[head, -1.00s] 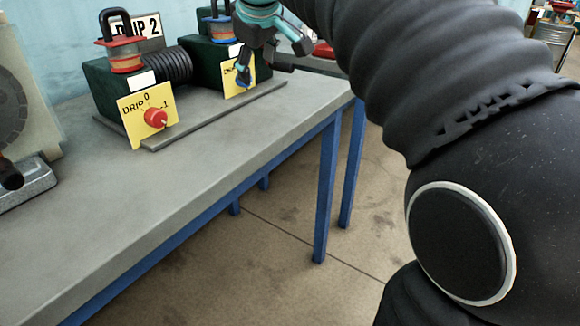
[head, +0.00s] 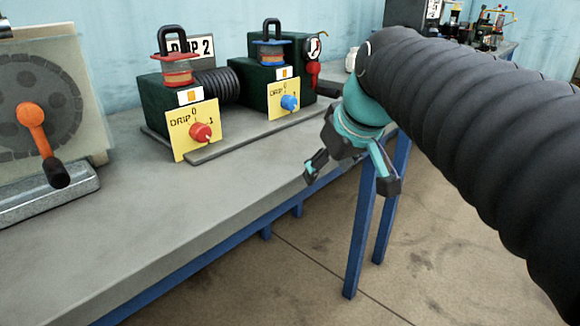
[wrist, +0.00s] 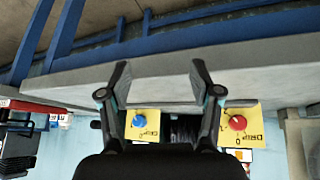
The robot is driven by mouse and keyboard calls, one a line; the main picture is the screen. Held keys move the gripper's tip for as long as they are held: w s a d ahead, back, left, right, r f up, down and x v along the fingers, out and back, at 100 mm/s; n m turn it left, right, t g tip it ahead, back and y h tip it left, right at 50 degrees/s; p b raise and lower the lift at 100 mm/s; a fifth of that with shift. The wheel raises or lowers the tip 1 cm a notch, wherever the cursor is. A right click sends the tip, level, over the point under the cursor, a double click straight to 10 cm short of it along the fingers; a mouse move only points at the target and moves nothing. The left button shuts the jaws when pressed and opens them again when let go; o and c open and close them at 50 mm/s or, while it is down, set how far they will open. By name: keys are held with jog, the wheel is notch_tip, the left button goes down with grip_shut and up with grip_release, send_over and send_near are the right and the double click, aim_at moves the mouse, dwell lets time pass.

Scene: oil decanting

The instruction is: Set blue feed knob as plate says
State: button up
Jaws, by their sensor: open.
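The blue knob (head: 290,102) sits on a yellow dial plate (head: 272,115) on the front of the right green unit. The dial reads DRIP, with a 0 at the top; its other marks and the knob's exact pointing are too small to tell. A white plate reading DRIP 2 (head: 190,49) stands behind the left unit, its first letters partly covered by a black loop. My gripper (head: 350,178) is open and empty, in front of the bench edge, right of and below the blue knob, apart from it. In the wrist view the blue knob (wrist: 139,121) shows upside down between the fingers.
A red knob (head: 201,132) on a similar yellow dial is left of the blue one. A red-handled gauge (head: 314,58) is at the right unit's end. A wheel with an orange crank (head: 35,125) stands far left. The bench front (head: 180,200) is clear.

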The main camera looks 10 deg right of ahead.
jog(key=shift+s+a+f+m, duration=0.15)
jog(key=shift+s+f+m, duration=0.35)
jog(key=shift+s+f, duration=0.9)
